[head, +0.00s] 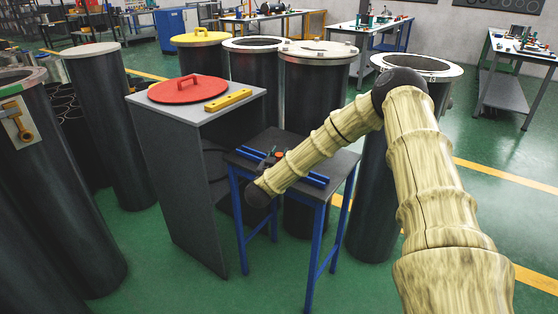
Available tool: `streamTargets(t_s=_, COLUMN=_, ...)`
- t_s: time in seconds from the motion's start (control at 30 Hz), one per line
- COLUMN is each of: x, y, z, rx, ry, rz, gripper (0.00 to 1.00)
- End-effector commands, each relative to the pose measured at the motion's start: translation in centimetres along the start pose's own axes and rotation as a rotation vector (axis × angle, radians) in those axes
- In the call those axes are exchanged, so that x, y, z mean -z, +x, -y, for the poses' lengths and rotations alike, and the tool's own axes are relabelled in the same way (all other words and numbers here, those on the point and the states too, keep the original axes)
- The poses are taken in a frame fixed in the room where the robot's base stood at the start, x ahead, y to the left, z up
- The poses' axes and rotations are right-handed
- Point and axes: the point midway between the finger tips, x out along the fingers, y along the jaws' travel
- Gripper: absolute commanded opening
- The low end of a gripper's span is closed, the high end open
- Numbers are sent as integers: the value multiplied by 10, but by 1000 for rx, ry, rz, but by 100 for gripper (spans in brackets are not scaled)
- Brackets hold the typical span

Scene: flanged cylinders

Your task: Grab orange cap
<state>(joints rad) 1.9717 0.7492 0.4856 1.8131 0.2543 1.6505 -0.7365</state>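A round red-orange cap (188,89) with a raised handle lies flat on top of a grey cabinet (203,175), left of the middle in the head view. A small orange-red piece (279,154) also shows on a low blue-legged table (336,168), between dark parts and partly hidden by my arm; I cannot tell what it is. My arm reaches from the lower right, bends at a dark joint and slopes down to a dark rounded joint over the low table's front left corner. My gripper is not visible. My visible arm is apart from the red-orange cap.
A yellow bar (228,100) lies beside the red-orange cap. Tall dark flanged cylinders stand around, one with a yellow lid (199,37) and one with a pale lid (319,52). Blue rails (311,178) lie on the low table.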

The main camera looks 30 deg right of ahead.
Motion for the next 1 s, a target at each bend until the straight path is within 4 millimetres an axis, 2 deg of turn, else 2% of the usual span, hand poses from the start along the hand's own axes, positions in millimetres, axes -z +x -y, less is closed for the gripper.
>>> streamTargets(t_s=0.4, x=3, y=0, z=0, rx=0, ry=1, rz=-1, gripper=17)
streamTargets(t_s=0.77, x=35, y=0, z=1, rx=1, ry=2, rz=-2, gripper=17)
streamTargets(t_s=1.0, x=40, y=-50, z=-10, rx=3, ry=0, rz=0, gripper=17)
